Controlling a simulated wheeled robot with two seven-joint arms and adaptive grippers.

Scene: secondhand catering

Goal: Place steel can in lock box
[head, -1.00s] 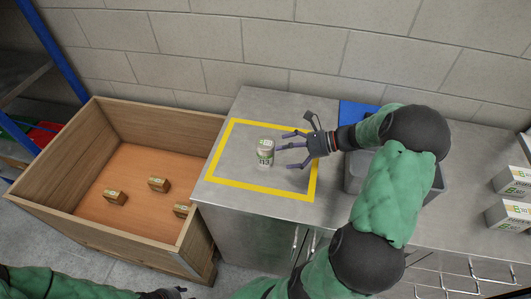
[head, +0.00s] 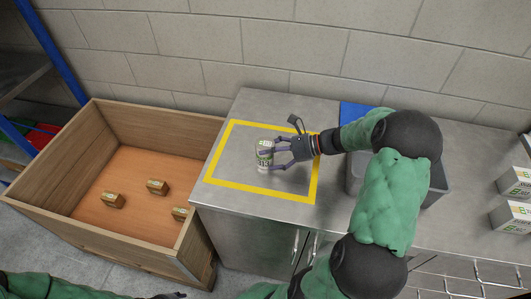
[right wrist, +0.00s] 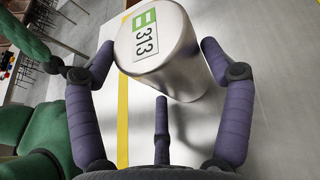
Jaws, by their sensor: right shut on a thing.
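The steel can (head: 264,147) stands upright on the steel counter inside a yellow taped square. My left gripper (head: 170,296) shows only partly at the bottom edge.
A wooden crate (head: 205,128) with several small brown boxes stands left of the counter. A blue sheet or tray (head: 355,112) lies at the back. White boxes (head: 512,215) stand at the far right. The yellow square (head: 262,192) is otherwise clear.

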